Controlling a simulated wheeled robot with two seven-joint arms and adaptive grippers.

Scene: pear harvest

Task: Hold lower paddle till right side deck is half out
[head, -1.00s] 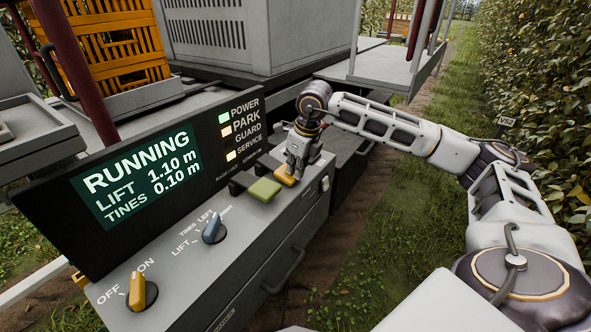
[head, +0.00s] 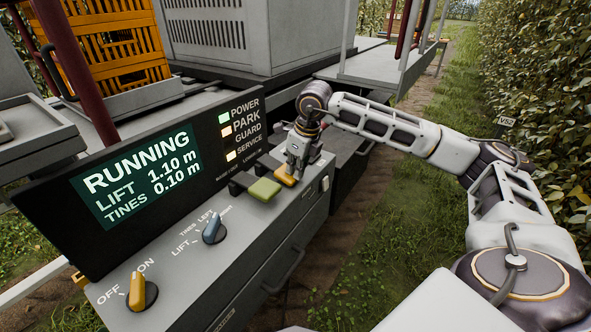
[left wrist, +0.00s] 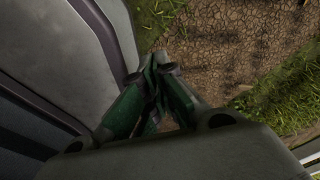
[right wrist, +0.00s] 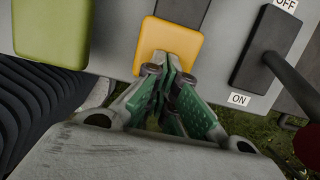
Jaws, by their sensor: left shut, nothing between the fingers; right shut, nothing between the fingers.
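The yellow paddle (head: 284,179), which I take as the lower paddle, sits at the far end of the grey control panel (head: 170,268), beside a green paddle (head: 264,190). My right gripper (head: 291,171) is shut and points down at the yellow paddle. In the right wrist view its fingertips (right wrist: 170,73) overlap the near part of the yellow paddle (right wrist: 172,42) and seem to touch it. The right side deck, apparently the grey platform (head: 375,68), shows at the upper right. My left gripper (left wrist: 158,65) is shut and empty above dirt and grass.
The screen (head: 138,178) reads RUNNING, LIFT 1.10 m, TINES 0.10 m. A blue selector knob (head: 214,230) and a yellow OFF/ON switch (head: 138,291) are on the panel. Orange crates (head: 105,50) stand behind. A grass lane and hedge (head: 545,80) lie right.

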